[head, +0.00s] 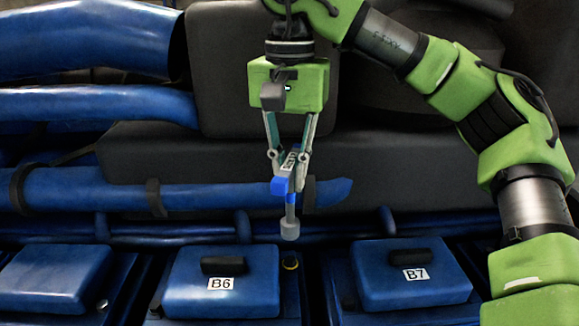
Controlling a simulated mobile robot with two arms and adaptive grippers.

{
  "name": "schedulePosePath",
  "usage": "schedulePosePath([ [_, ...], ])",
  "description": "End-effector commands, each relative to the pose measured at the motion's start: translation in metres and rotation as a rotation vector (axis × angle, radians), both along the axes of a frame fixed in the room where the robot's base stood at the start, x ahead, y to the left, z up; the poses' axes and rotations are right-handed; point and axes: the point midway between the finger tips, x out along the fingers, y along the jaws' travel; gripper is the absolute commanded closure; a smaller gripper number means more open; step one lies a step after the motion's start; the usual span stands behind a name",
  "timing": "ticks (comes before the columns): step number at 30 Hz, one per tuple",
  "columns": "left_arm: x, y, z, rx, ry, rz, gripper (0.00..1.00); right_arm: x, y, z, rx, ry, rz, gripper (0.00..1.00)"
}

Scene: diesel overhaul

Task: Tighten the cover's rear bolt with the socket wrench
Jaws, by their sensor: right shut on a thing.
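My right gripper (286,165) points down and is shut on the socket wrench (289,205). The wrench has a blue part, a thin shaft and a grey socket at its lower end. Another bolt (155,312) shows at the cover's front left. My left gripper is not in view.
A blue cover labelled B7 (400,285) is to the right, and another blue cover (55,278) is to the left. Blue pipes (230,194) and a large dark housing (170,155) are behind the wrench. My right arm occupies the right side.

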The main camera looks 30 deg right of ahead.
Motion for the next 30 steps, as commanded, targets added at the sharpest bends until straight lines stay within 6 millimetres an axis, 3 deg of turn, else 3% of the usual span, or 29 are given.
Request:
schedulePosePath([
  [28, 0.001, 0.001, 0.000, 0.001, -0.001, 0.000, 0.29, 0.000, -0.002, -0.021, 0.000, -0.001, 1.370, 1.00],
  [30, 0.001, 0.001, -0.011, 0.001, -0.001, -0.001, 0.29, -0.001, -0.002, -0.040, 0.002, 0.002, 1.362, 1.00],
])
